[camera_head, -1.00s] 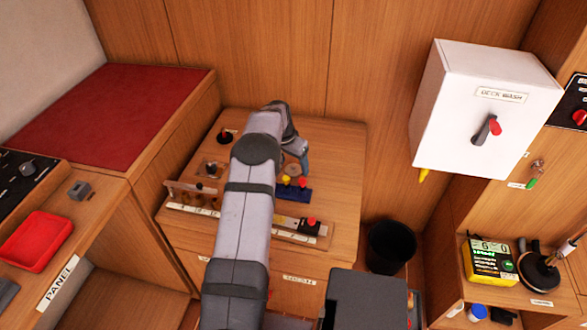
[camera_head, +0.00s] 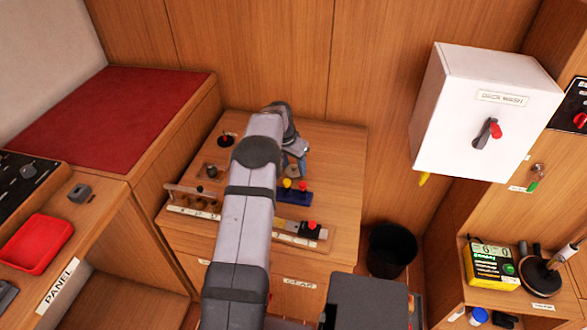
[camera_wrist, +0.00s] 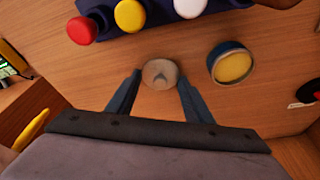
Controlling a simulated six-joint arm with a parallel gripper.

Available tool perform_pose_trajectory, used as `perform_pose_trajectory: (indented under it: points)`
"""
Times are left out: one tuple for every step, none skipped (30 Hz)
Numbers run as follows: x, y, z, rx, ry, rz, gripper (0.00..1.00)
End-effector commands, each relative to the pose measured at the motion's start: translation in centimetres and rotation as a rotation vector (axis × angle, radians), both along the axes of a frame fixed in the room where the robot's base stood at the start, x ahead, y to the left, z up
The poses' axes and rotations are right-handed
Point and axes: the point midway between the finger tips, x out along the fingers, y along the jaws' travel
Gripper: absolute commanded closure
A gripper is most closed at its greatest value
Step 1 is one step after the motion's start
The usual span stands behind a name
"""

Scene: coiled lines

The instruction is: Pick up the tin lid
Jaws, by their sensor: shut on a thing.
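The tin lid (camera_wrist: 160,73) is a small round grey-brown disc, seen between my fingertips in the wrist view. My gripper (camera_wrist: 160,78) is shut on it, one dark blue finger at each side. I cannot tell whether the lid is clear of the wood top. A round tin (camera_wrist: 231,63) with a blue rim and yellow inside stands apart, to the right of the lid. In the head view my gripper (camera_head: 294,170) is low over the wooden top, partly hidden by my arm.
A dark blue block (camera_wrist: 150,14) with red, yellow and white knobs is close beyond the lid; it also shows in the head view (camera_head: 294,196). A wooden rack (camera_head: 190,200) stands left of my arm. The wooden top's right side (camera_head: 340,160) is clear.

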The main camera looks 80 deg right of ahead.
Motion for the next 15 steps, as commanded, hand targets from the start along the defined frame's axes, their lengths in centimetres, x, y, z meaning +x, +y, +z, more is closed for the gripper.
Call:
perform_pose_trajectory:
  points:
    - [0.0, -0.1, 0.7, -0.004, 0.000, 0.001, 0.74]
    - [0.0, -0.1, 1.1, -0.005, -0.001, 0.001, 0.74]
    - [0.0, -0.1, 1.8, -0.005, -0.001, 0.000, 0.74]
    - [0.0, -0.1, 2.2, -0.005, -0.001, 0.000, 0.74]
    - [0.0, -0.1, 2.7, -0.006, -0.001, 0.000, 0.74]
    - [0.0, -0.1, 3.4, -0.005, 0.000, 0.000, 0.74]
    - [0.0, -0.1, 4.0, -0.006, -0.001, 0.000, 0.74]
    - [0.0, -0.1, 4.5, -0.005, 0.000, 0.000, 0.74]
    - [0.0, -0.1, 5.2, -0.005, 0.000, 0.000, 0.74]
    - [0.0, -0.1, 5.7, -0.005, 0.000, 0.000, 0.74]
    - [0.0, -0.1, 6.1, -0.005, 0.000, 0.000, 0.74]
    - [0.0, -0.1, 6.7, -0.004, 0.000, 0.001, 0.74]
    - [0.0, -0.1, 7.1, -0.004, -0.001, 0.001, 0.74]
    - [0.0, -0.1, 7.4, -0.004, -0.001, 0.001, 0.74]
    - [0.0, -0.1, 7.8, -0.004, -0.001, 0.001, 0.74]
